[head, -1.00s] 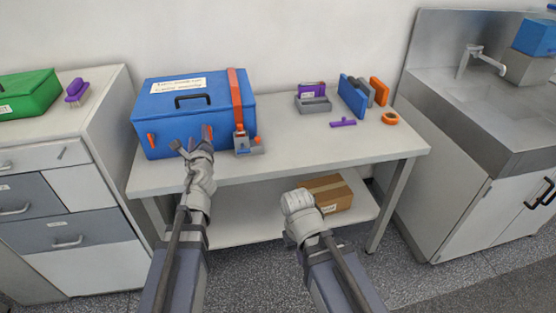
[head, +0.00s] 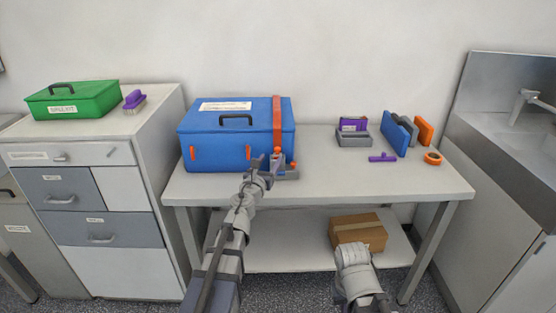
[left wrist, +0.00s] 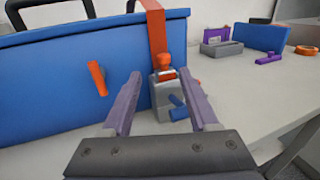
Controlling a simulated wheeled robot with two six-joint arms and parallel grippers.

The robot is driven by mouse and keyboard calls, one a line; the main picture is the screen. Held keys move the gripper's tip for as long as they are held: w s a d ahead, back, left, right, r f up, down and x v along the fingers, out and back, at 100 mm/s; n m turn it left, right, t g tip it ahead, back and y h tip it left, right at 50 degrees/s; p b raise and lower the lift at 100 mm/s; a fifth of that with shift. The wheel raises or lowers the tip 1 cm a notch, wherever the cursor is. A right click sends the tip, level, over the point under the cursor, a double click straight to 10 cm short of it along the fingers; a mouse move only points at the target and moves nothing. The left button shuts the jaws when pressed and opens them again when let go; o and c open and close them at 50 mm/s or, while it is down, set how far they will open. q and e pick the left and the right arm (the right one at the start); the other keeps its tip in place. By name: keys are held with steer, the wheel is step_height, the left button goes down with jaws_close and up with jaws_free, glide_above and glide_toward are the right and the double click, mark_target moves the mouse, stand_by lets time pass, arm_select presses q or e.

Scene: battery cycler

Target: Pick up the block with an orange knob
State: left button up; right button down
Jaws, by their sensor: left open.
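The grey block (head: 290,174) stands on the table at the front right corner of the blue box, partly behind my left gripper (head: 264,164) in the head view. The left wrist view shows the block (left wrist: 165,100) upright, with an orange knob (left wrist: 165,62) on top and a small blue lever on its front. My left gripper (left wrist: 160,78) is open and empty. Its two purple-grey fingers point at the block, which shows between them and beyond the tips. My right arm shows low in the head view, but its fingers are hidden.
The blue box (head: 215,145), with an orange strap and orange latches, stands close behind the block. To the right are a grey tray (head: 352,140), a purple piece (head: 383,158), upright plates (head: 395,135) and an orange ring (head: 433,158). The table between is clear.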

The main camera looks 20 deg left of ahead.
mark_target(276, 151)
arm_select(q)
steer(key=w, duration=0.5)
steer(key=shift+w+d+r, duration=0.1)
steer(key=shift+d+r, duration=0.05)
steer(key=shift+d, duration=0.25)
steer(key=shift+c, duration=0.2)
jaws_close()
